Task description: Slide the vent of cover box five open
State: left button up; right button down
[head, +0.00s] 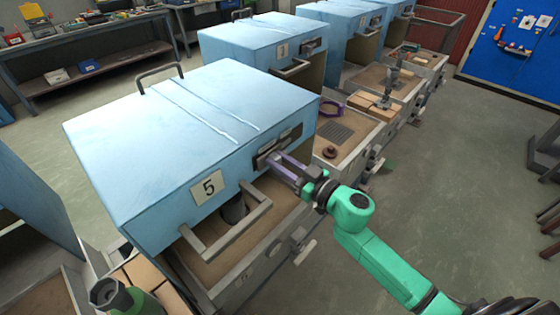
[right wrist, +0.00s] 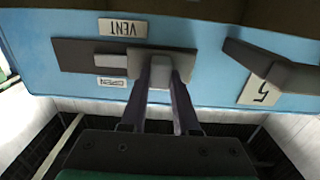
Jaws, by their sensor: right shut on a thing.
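Cover box five (head: 150,130) is a light blue box with a "5" plate (head: 208,187) and a grey front handle (head: 235,228). Its vent (head: 288,136) is a dark strip with a grey slider on the front face, right of the plate. In the right wrist view, the picture is upside down: the vent slider (right wrist: 136,62) sits by the right end of the dark track (right wrist: 75,55), near "VENT" and "OPEN" labels. My right gripper (head: 275,162) is shut on the slider's knob (right wrist: 162,66), which its fingers partly hide. My left gripper is not in view.
More blue cover boxes (head: 250,42) stand behind in a row. Beside them are sand-coloured trays (head: 335,150) with tools and blocks. A green bottle-like thing (head: 145,302) stands at bottom left. The floor on the right (head: 450,180) is mostly clear.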

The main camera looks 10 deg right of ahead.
aim_at(285, 138)
jog(key=shift+r, duration=0.1)
jog(key=w+d, duration=0.1)
jog(key=d, duration=0.1)
jog(key=w+d, duration=0.1)
jog(key=d, duration=0.1)
jog(key=w+d, duration=0.2)
jog(key=shift+d, duration=0.1)
jog(key=shift+r, duration=0.1)
jog(key=c, duration=1)
grip_release()
jog(key=o, duration=0.4)
jog(key=shift+c, duration=0.2)
jog(key=shift+d, duration=0.1)
jog(key=shift+f, duration=0.2)
